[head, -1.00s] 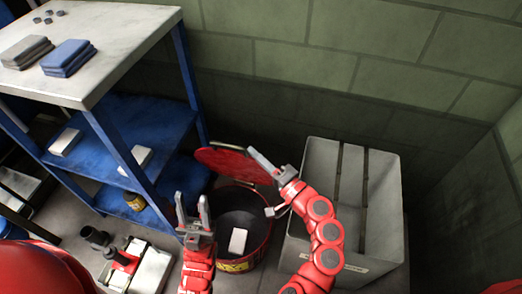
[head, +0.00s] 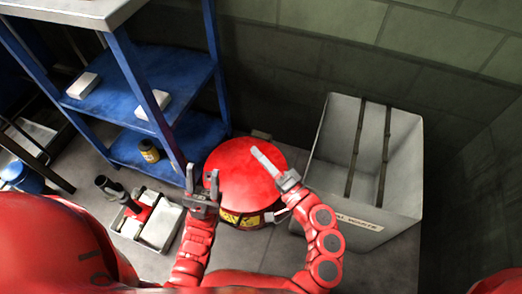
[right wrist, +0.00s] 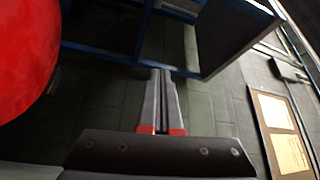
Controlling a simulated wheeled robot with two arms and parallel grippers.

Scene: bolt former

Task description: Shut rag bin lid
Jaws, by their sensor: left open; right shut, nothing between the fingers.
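The rag bin (head: 240,219) stands on the floor with a yellow label on its front. Its round red lid (head: 238,170) lies down over the opening and hides the inside. I cannot tell from here whether it is fully seated at the rim. My left gripper (head: 201,180) is open and empty, upright at the lid's left front edge. My right gripper (head: 259,154) is shut and empty, its fingers over the right part of the lid in the head view. In the right wrist view the shut fingers (right wrist: 160,95) are apart from the red lid (right wrist: 25,55) at the left.
A grey waste box (head: 400,205) stands right of the bin. A blue shelf unit (head: 185,80) with white boxes stands at the left. A tray (head: 150,220) with a red and black tool is on the floor left of my left gripper. A wall is behind.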

